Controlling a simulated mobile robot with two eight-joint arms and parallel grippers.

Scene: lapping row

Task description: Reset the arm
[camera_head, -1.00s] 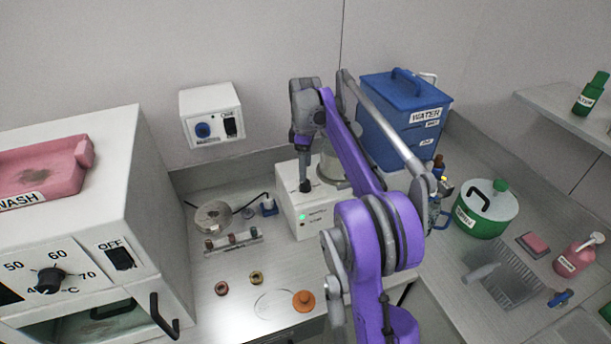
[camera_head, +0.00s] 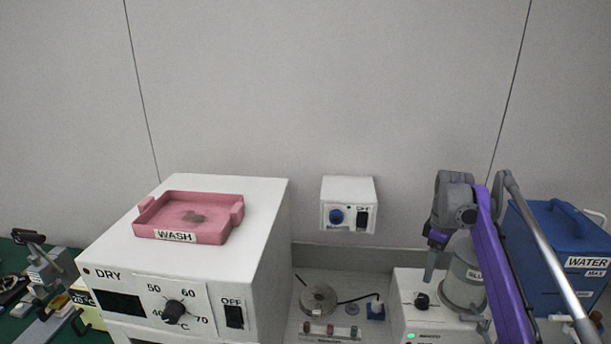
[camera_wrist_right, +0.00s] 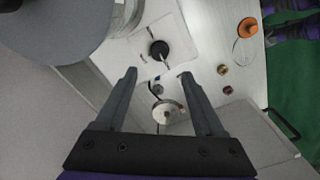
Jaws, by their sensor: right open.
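My right gripper (camera_head: 430,268) hangs from the purple arm at the right of the head view, above the left part of a white control box (camera_head: 408,322) with a green light. In the right wrist view its two fingers (camera_wrist_right: 158,74) are spread apart with nothing between them. A black knob (camera_wrist_right: 158,49) on the white box shows just beyond the fingertips, apart from them as far as I can tell. My left gripper is in neither current view.
A grey cylinder marked "SLU" (camera_head: 464,280) stands close beside the right gripper. The blue WATER tank (camera_head: 545,235) is behind the arm. The white dryer (camera_head: 262,235) carries a pink WASH tray (camera_head: 225,226). A small switch box (camera_head: 348,190) is on the wall.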

